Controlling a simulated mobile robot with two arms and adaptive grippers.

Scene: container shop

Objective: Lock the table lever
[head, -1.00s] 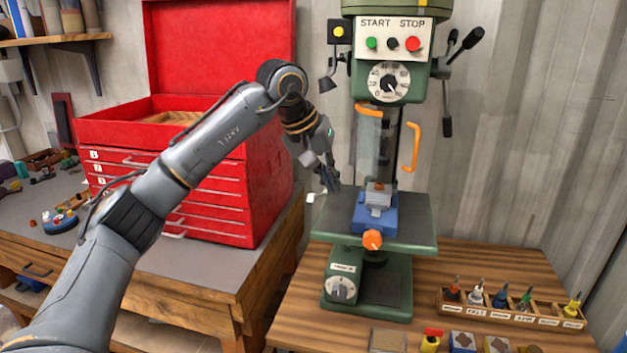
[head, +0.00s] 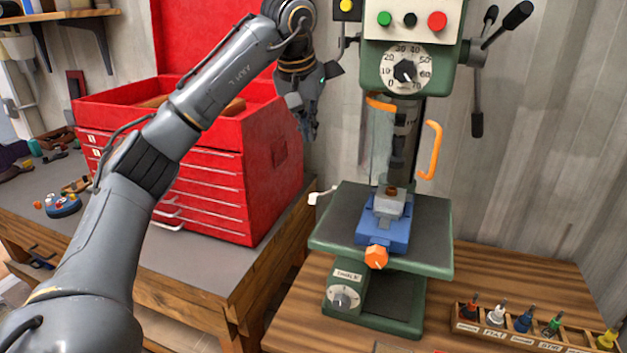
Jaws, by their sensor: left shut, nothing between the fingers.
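The green drill press has a dark flat table (head: 340,232). A short lever with a white end (head: 322,195) sticks out at the left edge of this table; I take it to be the table lever, and I cannot tell its lock state. My left gripper (head: 309,138) is shut and empty. It hangs above the lever, clearly apart from it, in front of the red tool chest's right side. My right gripper is not in view.
A blue vise (head: 390,232) with an orange knob (head: 376,257) stands on the drill table. An orange guard handle (head: 432,150) is above it. A red tool chest (head: 215,185) stands left. A wooden bit rack (head: 535,330) lies front right.

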